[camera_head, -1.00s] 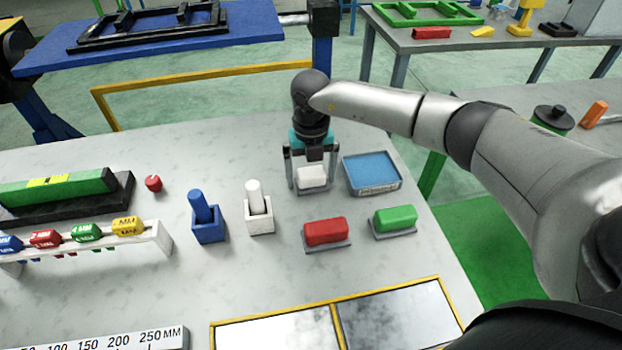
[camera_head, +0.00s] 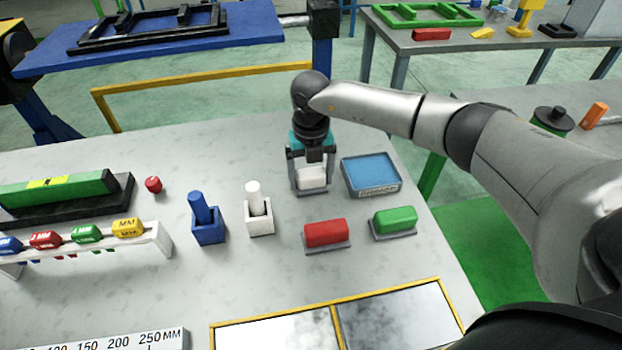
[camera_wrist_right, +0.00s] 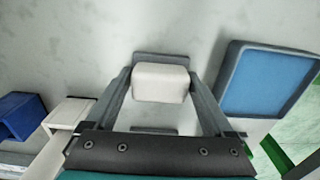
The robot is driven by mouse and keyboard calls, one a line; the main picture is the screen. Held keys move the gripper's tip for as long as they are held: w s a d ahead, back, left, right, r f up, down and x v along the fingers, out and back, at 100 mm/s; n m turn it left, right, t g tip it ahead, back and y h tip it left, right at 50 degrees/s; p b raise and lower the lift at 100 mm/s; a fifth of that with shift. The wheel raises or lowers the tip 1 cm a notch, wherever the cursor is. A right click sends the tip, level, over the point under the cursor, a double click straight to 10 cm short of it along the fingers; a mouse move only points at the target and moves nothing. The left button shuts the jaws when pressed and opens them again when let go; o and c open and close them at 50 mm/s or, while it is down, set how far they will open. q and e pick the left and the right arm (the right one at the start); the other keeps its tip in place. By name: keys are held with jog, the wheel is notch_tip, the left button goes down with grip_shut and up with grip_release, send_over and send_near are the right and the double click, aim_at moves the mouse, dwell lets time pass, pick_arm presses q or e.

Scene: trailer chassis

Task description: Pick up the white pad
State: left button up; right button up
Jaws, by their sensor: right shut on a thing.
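The white pad (camera_head: 312,177) is a small rounded block on the grey table, left of a blue-topped tray. My right gripper (camera_head: 309,179) reaches down over it, with a finger on each side. In the right wrist view the white pad (camera_wrist_right: 161,83) sits between the fingertips of the right gripper (camera_wrist_right: 161,84), and the jaws are shut on it. A grey base (camera_wrist_right: 165,59) shows just beyond the pad. I cannot tell whether the pad is lifted off it. My left gripper is not in view.
The blue-topped tray (camera_head: 371,175) stands close to the right of the gripper. A red block (camera_head: 325,232) and a green block (camera_head: 395,221) are nearer. White (camera_head: 258,214) and blue (camera_head: 207,225) holders stand to the left. The table beyond the holders is clear.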

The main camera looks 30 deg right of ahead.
aim_at(311, 172)
jog(key=shift+r, duration=0.1)
notch_tip(311, 172, up, 20)
jog(key=p, duration=0.1)
jog(key=shift+p, duration=0.3)
dwell(0.3)
jog(key=o, duration=1)
jog(key=shift+c, duration=0.2)
jog(key=c, duration=0.6)
jog(key=shift+c, duration=0.2)
